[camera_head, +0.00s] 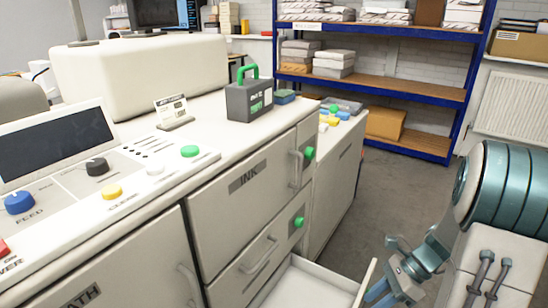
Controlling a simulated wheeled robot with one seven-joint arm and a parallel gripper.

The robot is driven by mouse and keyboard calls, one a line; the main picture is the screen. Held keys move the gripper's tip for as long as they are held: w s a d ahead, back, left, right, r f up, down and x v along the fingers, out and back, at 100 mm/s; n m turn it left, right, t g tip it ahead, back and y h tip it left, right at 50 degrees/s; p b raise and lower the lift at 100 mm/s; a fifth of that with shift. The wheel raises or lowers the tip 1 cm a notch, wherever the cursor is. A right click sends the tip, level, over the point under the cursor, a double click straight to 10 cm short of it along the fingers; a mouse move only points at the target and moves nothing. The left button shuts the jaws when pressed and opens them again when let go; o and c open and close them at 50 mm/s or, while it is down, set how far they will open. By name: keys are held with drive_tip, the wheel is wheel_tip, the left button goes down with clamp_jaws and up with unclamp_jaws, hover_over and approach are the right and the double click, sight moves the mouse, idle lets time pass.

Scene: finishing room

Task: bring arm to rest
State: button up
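My arm reaches in from the right edge, with its teal links bent down and to the left. My gripper (382,294) is low in the view, close by the front panel of an open drawer (300,286). Its fingertips are small and partly lost near the bottom edge, so I cannot tell whether they are open or shut, or whether they touch the drawer front. The inside of the drawer that shows is pale and bare. I see no object in the gripper.
The white machine cabinet with its INK door (245,190) fills the left and middle. A dark box with a green handle (248,99) stands on top. Blue metal shelves (400,80) with paper stacks stand at the back. Grey floor (405,180) is clear between cabinet and arm.

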drive_tip(key=s+a+r+n+t+h+p, duration=0.1)
drive_tip(key=s+a+r+n+h+p, duration=0.1)
drive_tip(key=r+n, duration=0.4)
drive_tip(key=s+a+r+n+t+h+p, duration=0.2)
drive_tip(key=s+a+r+n+h+p, duration=0.1)
drive_tip(key=r+n, duration=0.4)
drive_tip(key=s+a+r+n+t+h+p, duration=0.1)
drive_tip(key=s+a+r+n+h+p, duration=0.1)
drive_tip(key=r, duration=0.9)
drive_tip(key=s+a+n+p, duration=0.1)
drive_tip(key=a+n+p, duration=0.1)
drive_tip(key=n+p, duration=0.1)
drive_tip(key=shift+s+r+n+h+p, duration=0.25)
drive_tip(key=shift+r+n+h+p, duration=0.15)
drive_tip(key=shift+n, duration=0.5)
drive_tip(key=shift+s, duration=0.1)
